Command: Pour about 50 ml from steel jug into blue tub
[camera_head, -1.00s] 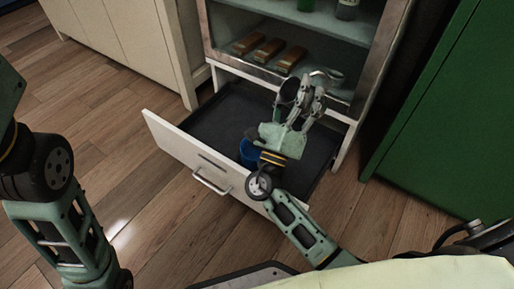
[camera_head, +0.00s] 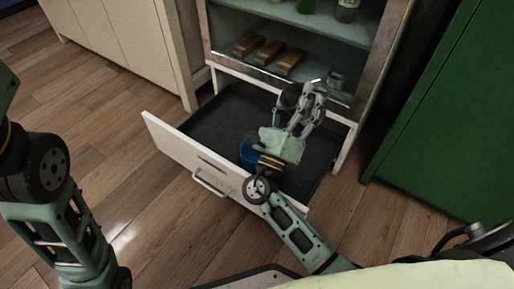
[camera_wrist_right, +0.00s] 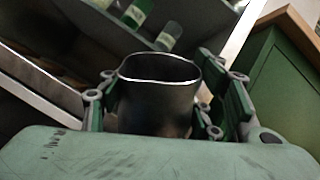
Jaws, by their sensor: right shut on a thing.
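The steel jug (camera_wrist_right: 157,108) is a dark metal cylinder with a bright rim, seen between the fingers in the right wrist view. In the head view the jug (camera_head: 288,97) is mostly hidden by my right gripper (camera_head: 306,100), which is shut on it above the open drawer. The jug looks tilted in the right wrist view; no liquid can be made out. The blue tub (camera_head: 249,154) stands in the drawer, partly hidden behind my right gripper's body. The jug is beyond and to the right of the tub in the picture. My left arm shows at the left edge, its gripper out of view.
The open drawer (camera_head: 165,143) has a dark floor and a white front with a metal handle. Above it, a cabinet shelf (camera_head: 300,33) holds green bottles, with several brown bars on a lower shelf. A green cabinet (camera_head: 440,110) stands at the right. Wooden floor lies in front.

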